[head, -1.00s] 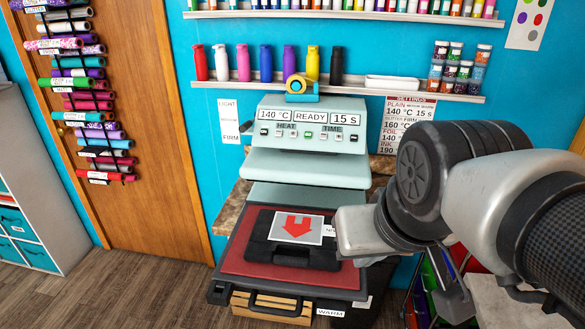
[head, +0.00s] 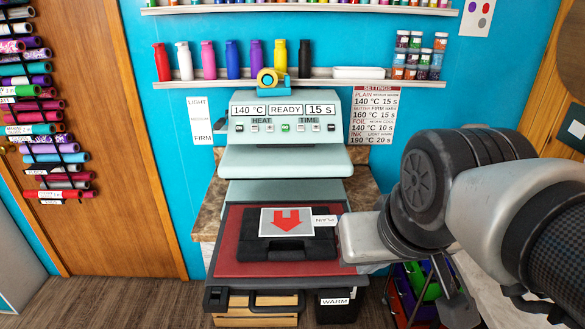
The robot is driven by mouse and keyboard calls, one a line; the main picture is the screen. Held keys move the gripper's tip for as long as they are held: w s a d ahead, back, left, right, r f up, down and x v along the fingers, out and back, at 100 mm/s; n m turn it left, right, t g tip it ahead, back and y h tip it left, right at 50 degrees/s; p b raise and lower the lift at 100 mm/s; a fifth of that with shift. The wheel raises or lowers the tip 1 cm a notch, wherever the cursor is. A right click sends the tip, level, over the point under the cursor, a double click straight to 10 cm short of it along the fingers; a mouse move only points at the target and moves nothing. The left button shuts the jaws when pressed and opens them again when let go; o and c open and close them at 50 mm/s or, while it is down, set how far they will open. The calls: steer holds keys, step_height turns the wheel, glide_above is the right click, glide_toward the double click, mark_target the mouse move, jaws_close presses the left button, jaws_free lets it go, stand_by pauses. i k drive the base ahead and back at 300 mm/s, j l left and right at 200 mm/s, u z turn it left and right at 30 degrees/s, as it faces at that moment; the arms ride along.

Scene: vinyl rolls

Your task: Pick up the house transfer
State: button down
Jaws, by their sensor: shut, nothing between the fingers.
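The house transfer (head: 287,222) is a pale grey square with a red house-like shape, seen point-down. It lies flat on a black garment-like piece (head: 318,246) on the red pad of the heat press (head: 228,250). A small tag reading PLAIN (head: 325,221) sticks out at its right edge. My gripper (head: 456,303) is at the lower right, to the right of the press and apart from the transfer. It is shut and empty; its fingertips are hard to make out. My pale wrist part overlaps the pad's right edge in the picture.
The press's upper plate (head: 285,160) is raised behind the pad; its display reads 140 °C, READY, 15 s. A WARM box (head: 338,308) is at the pad's front right. Colourful rolls (head: 425,285) stand below my arm. Shelves of bottles (head: 234,60) line the wall. Floor is open at left.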

mark_target(274, 222)
steer(key=l+u, duration=0.25)
steer(key=l+z, duration=0.25)
steer(key=j+z, duration=0.25)
steer(key=z, duration=0.2)
steer(key=k+j+z, duration=0.15)
steer(key=z, duration=0.35)
steer(key=k+j+z, duration=0.15)
steer(key=z, duration=0.3)
steer(key=k+j+z, duration=0.75)
steer(key=k+l+u, duration=0.3)
